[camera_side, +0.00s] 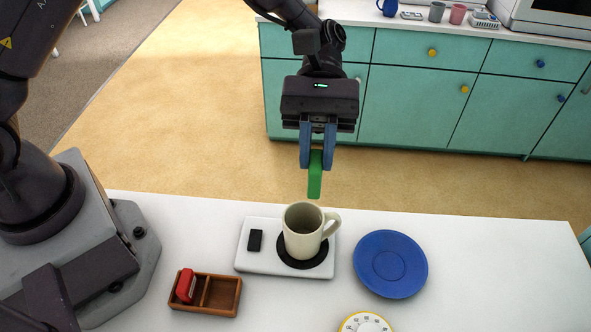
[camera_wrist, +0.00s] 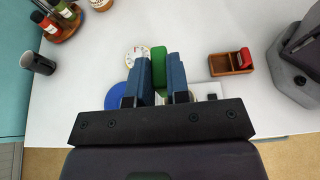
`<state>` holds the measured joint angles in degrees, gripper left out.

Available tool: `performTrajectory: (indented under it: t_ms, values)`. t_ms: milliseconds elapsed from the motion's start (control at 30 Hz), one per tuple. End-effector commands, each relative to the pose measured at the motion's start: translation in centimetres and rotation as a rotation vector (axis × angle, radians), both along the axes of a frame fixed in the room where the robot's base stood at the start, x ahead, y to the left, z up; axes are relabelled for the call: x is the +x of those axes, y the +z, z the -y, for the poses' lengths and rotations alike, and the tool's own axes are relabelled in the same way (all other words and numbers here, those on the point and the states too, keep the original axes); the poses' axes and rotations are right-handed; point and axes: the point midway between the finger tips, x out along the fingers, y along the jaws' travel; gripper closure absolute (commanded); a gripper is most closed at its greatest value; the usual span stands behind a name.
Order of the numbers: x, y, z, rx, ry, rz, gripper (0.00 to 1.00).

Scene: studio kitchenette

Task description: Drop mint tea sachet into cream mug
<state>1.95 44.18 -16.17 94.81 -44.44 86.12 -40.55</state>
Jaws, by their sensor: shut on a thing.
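My gripper (camera_side: 318,152) is shut on a green sachet (camera_side: 315,178), which hangs down from between the blue fingers. In the side view the sachet is above and slightly behind the cream mug (camera_side: 299,238), apart from it. The mug stands upright on a dark round disc on a white base (camera_side: 258,263), its handle to the right. In the wrist view the green sachet (camera_wrist: 159,66) shows between the fingers (camera_wrist: 160,72), and the mug is mostly hidden behind the gripper.
A blue plate (camera_side: 390,264) lies right of the mug. A wooden box (camera_side: 222,295) with a red sachet (camera_side: 186,285) in one compartment is at front left. A yellow-rimmed dial (camera_side: 366,323) is at the front edge. The wrist view shows a dark cup (camera_wrist: 38,63).

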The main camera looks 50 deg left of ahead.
Motion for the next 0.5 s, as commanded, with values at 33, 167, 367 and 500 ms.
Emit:
performTrajectory:
  t_ms: [33,167,367,500]
  values:
    - [0.0,-0.5,0.0,0.001,0.003,-0.003,1.0]
    - [-0.1,-2.1,0.0,0.0,0.002,-0.004,1.0]
    - [0.0,-4.3,0.0,0.0,0.004,-0.003,1.0]
    - [0.0,-5.3,0.0,-0.001,0.003,-0.001,1.0]
